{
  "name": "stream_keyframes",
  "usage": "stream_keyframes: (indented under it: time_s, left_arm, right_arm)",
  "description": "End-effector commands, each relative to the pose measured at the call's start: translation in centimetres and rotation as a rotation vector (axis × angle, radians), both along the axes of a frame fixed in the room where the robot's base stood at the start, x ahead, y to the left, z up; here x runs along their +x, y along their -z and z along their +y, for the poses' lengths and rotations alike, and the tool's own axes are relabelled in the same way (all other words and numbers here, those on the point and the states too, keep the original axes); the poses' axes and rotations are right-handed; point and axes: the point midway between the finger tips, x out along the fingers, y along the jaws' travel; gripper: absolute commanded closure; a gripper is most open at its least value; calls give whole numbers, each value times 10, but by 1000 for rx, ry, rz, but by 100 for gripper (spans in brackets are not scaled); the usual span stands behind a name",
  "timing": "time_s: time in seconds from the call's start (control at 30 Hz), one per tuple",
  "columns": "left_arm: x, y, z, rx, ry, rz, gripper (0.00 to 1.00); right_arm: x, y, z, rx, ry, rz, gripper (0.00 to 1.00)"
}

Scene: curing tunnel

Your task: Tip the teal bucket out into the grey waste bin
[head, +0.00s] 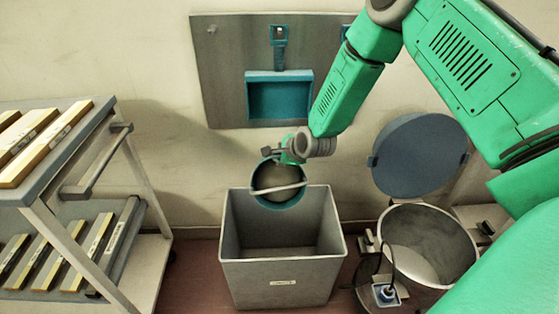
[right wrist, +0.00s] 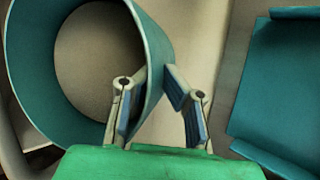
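The teal bucket (head: 278,177) hangs in the air above the back part of the grey waste bin (head: 280,270). It is tilted, with its mouth toward the head camera and a pale handle across it. Its inside looks grey-beige; I cannot tell whether it holds anything. My right gripper (head: 284,156) is at its upper rim. In the right wrist view, the fingers of my right gripper (right wrist: 153,82) are on either side of the teal bucket's wall (right wrist: 157,45), shut on it. The bin is open-topped, upright, and its visible inside looks empty. My left gripper is not in view.
A metal wall panel with a teal holder (head: 279,97) is behind the bucket. A round metal drum (head: 462,255) with a raised blue-grey lid (head: 420,150) stands right of the bin. A rack cart (head: 75,185) with several bars stands at left.

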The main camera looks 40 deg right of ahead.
Motion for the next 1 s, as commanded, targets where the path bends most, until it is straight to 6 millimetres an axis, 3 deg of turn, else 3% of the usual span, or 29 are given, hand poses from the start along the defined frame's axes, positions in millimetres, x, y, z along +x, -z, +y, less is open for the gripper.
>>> stream_keyframes:
  time_s: [0.37, 0.57, 1.0]
  left_arm:
    - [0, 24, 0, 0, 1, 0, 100]
    - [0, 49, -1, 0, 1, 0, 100]
    - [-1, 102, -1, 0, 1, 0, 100]
  right_arm:
    - [-27, -10, 14, -169, -1, -284, 100]
    - [-42, -17, 26, -273, -2, -450, 100]
    - [-79, -11, 46, -420, -3, -693, 100]
